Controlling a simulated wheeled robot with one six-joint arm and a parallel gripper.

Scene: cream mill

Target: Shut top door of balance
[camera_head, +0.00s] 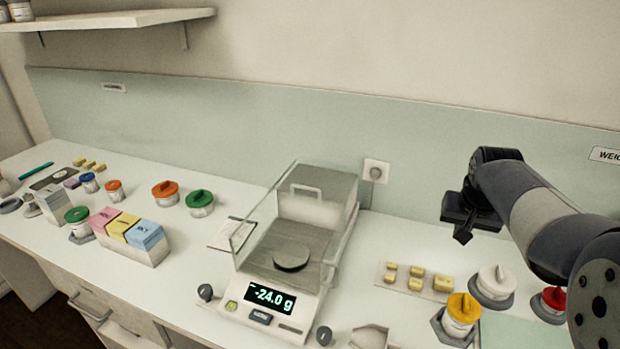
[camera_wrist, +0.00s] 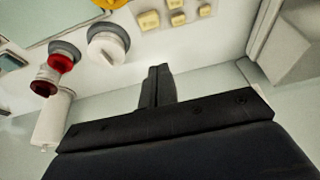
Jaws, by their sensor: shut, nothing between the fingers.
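The balance (camera_head: 270,317) stands on the bench in the middle of the head view, its display reading -24.0 g. Clear walls enclose its round dark pan (camera_head: 291,257). The top door (camera_head: 318,187), a pale panel with a raised handle, sits toward the back of the enclosure, and the top in front of it looks open. My gripper (camera_head: 462,237) is shut and empty, raised above the bench to the right of the balance and apart from it. Its closed fingers also show in the wrist view (camera_wrist: 158,75). A pale box-like edge at the right of that view may be the balance.
Yellow weights (camera_head: 416,271) on a tray, a white-lidded jar (camera_head: 493,284), a yellow-lidded jar (camera_head: 462,312) and a red-lidded jar (camera_head: 554,299) stand right of the balance. Colored boxes (camera_head: 124,228) and several lidded jars stand left. The wall with a socket (camera_head: 375,171) is behind.

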